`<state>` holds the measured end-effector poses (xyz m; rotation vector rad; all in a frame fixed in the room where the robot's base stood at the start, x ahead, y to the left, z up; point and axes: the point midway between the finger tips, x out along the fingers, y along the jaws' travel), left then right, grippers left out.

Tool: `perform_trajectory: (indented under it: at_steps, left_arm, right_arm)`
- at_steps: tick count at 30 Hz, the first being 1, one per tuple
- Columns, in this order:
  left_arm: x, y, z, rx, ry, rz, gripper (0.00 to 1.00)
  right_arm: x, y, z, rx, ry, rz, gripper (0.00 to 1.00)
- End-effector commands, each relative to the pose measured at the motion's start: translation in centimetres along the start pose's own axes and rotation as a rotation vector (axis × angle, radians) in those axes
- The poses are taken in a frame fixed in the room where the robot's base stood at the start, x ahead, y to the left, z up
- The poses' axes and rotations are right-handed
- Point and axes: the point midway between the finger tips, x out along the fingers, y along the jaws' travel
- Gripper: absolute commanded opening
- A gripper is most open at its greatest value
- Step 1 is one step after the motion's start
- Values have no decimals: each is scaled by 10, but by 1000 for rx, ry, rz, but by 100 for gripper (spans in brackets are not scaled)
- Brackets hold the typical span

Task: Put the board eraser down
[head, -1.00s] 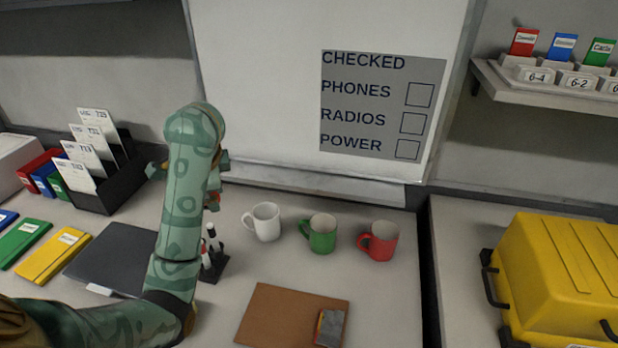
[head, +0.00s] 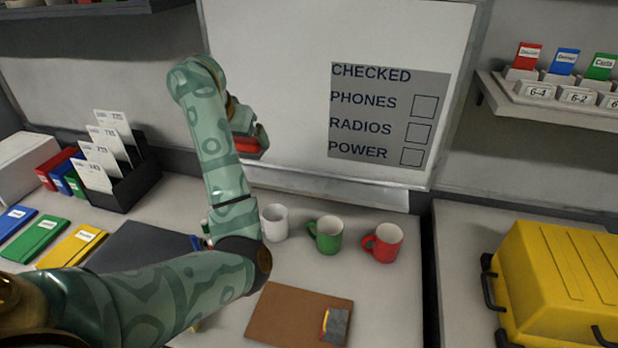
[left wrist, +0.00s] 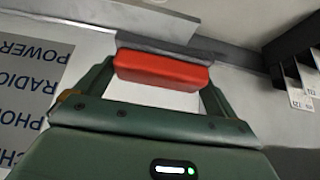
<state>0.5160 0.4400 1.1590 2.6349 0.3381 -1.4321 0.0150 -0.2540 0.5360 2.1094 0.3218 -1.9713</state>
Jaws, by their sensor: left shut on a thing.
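The board eraser (head: 247,146) is a red block, held in the jaws of my left gripper (head: 252,138) in front of the lower left of the whiteboard (head: 270,80). In the left wrist view the eraser (left wrist: 160,70) sits between the two green fingers, with a dark grey strip along its far side. The left gripper (left wrist: 160,84) is shut on it. The board's ledge (head: 330,190) runs below the whiteboard; its left end is behind my arm. Whether the eraser touches the board or ledge cannot be told. My right gripper is not in view.
A white mug (head: 274,222), a green mug (head: 327,236) and a red mug (head: 385,243) stand below the ledge. A brown clipboard (head: 285,315) lies in front. A black card holder (head: 135,182) stands left. The visible ledge is bare.

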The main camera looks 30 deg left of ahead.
Motion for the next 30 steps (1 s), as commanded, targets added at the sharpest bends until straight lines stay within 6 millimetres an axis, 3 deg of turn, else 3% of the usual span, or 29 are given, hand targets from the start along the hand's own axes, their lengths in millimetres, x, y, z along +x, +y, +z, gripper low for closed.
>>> perform_trajectory:
  at_steps: [9,13,23,30]
  left_arm:
    - [66,66,-16,8,-7,-1,76]
    - [94,82,-12,7,-6,-2,76]
    - [128,102,-9,4,-5,-2,76]
    - [149,101,6,3,-4,-2,77]
  right_arm:
    - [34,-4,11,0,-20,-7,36]
    - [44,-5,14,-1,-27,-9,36]
    - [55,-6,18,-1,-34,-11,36]
    - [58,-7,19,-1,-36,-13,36]
